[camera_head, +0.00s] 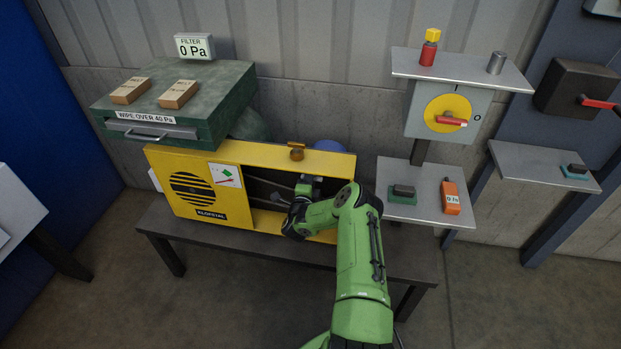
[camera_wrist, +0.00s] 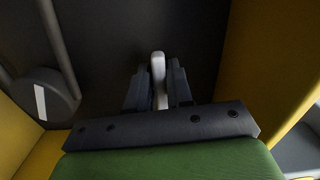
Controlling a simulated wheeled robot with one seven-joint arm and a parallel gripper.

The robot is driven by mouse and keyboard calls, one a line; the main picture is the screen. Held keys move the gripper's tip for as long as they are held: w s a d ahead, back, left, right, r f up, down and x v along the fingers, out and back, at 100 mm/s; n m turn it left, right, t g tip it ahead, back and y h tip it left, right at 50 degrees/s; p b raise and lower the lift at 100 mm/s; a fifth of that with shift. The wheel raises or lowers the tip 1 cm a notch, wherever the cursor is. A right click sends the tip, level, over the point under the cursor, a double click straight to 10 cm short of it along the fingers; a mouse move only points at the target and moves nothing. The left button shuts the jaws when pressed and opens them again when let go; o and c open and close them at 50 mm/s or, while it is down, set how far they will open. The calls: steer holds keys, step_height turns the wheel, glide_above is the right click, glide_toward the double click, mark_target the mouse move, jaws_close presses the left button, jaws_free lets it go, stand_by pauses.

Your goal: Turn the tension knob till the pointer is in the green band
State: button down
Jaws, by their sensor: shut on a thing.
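My gripper (camera_head: 304,191) reaches into the open right bay of the yellow machine (camera_head: 262,153). In the wrist view its dark fingers (camera_wrist: 159,75) are shut on a light grey upright bar (camera_wrist: 158,64), which looks like the tension knob's grip. The rest of the knob is hidden behind the fingers and the arm. The white gauge (camera_head: 226,175) on the machine's front has a green band (camera_head: 227,171) and a red pointer (camera_head: 224,182). The pointer appears to lie below the green band, but the gauge is small.
A dark disc with a white mark (camera_wrist: 40,102) sits left of my fingers inside the bay. Yellow walls (camera_wrist: 268,55) bound the bay. A green filter box (camera_head: 217,92) stands above. A shelf (camera_head: 425,205) and a yellow-faced switch (camera_head: 448,113) stand to the right.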

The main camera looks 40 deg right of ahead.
steer(key=shift+a+f, duration=0.1)
steer(key=shift+f, duration=0.05)
steer(key=c, duration=1.2)
jaws_free()
steer(key=shift+o, duration=0.2)
steer(key=p+v, duration=1)
steer(key=v, duration=0.5)
steer(key=shift+s+a, duration=0.2)
steer(key=shift+a, duration=0.05)
steer(key=shift+o, duration=0.3)
